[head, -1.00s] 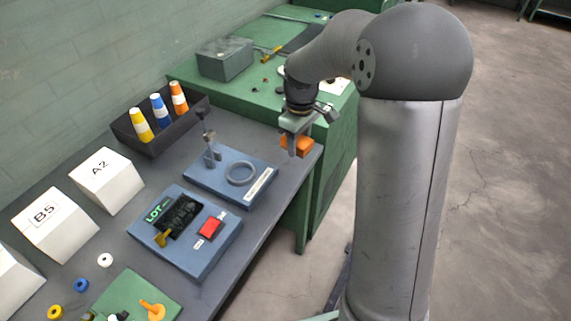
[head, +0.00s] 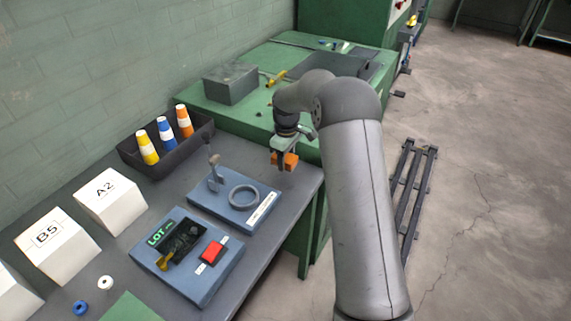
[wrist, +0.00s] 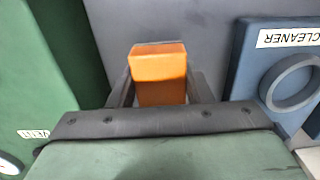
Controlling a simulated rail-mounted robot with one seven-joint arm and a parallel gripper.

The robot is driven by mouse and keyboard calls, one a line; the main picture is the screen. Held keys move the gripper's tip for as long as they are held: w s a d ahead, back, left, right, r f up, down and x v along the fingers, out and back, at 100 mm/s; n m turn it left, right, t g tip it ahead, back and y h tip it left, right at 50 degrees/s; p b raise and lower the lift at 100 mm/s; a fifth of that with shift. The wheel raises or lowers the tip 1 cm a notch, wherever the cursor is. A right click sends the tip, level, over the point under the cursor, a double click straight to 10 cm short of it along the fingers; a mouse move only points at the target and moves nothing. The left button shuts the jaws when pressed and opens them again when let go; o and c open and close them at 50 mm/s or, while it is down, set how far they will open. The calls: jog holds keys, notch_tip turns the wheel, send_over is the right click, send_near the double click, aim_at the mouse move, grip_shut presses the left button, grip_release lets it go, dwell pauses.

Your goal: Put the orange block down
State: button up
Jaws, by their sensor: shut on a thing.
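The orange block (head: 289,160) is held between the fingers of my gripper (head: 284,157) in the head view, over the far right end of the grey table (head: 296,192). In the wrist view the orange block (wrist: 158,72) sits between the two fingers of my gripper (wrist: 158,88), which are shut on it. The grey table surface shows beyond the block. The head view does not clearly show whether the block touches the table.
The blue cleaner stand with a ring (head: 232,208) is beside the block; it also shows at right in the wrist view (wrist: 262,62). The green bench (head: 222,113) is behind. A dark tray (head: 203,132) holds yellow, blue and orange bobbins.

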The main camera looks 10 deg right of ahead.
aim_at(285, 173)
jog(key=shift+w+f, duration=0.15)
jog(key=shift+f, duration=0.1)
jog(key=shift+w+f, duration=0.1)
jog(key=shift+f, duration=1.5)
jog(key=shift+f, duration=0.15)
jog(key=o, duration=1)
jog(key=shift+o, duration=0.2)
